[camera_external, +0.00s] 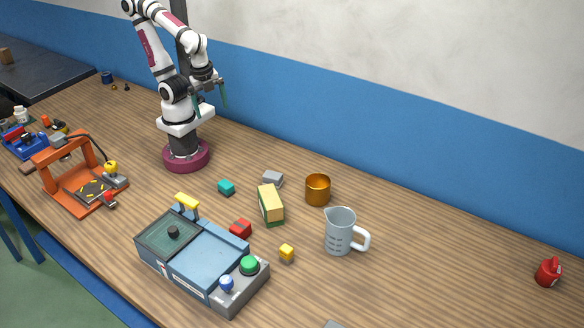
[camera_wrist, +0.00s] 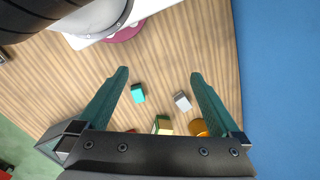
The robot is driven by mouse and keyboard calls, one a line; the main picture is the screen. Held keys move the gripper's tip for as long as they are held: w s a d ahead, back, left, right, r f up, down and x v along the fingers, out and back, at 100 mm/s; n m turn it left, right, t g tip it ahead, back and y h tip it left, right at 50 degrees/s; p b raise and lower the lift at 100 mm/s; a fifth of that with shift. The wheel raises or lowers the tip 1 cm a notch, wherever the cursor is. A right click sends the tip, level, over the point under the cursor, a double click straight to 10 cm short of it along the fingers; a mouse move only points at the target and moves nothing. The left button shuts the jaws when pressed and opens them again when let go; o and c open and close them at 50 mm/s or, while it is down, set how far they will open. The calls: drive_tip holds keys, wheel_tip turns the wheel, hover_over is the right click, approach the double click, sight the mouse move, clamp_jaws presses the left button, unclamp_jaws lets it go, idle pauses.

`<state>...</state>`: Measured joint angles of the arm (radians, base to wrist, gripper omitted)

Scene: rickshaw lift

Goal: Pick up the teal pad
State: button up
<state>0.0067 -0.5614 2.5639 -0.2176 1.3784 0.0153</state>
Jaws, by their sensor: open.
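The teal pad (camera_external: 226,187) is a small block lying on the wooden table, a little in front of my base in the external view. In the wrist view the teal pad (camera_wrist: 138,93) shows between my fingers, nearer the left one. My gripper (camera_external: 223,94) is open and empty, pointing down high above the table. Its two dark green fingers are spread wide in the wrist view (camera_wrist: 159,74). Nothing hides the pad.
A grey block (camera_external: 272,179) and a yellow-green box (camera_external: 270,204) lie right of the pad. An orange cup (camera_external: 317,189) and a measuring jug (camera_external: 340,231) stand farther right. A blue-grey device (camera_external: 205,258) is in front. An orange frame (camera_external: 72,181) stands left.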

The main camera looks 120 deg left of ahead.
idle(0.3)
drive_tip(key=n+t+h, duration=0.3)
drive_tip(key=n+h, duration=1.2)
drive_tip(key=n, duration=1.1)
approach(226, 182)
drive_tip(key=x, duration=0.3)
drive_tip(key=shift+d+r, duration=0.3)
drive_tip(key=shift+d+f, duration=0.1)
drive_tip(key=shift+f, duration=0.25)
drive_tip(key=x, duration=0.7)
drive_tip(key=shift+w+f, duration=0.2)
drive_tip(key=c, duration=1.3)
drive_tip(key=shift+r, duration=0.1)
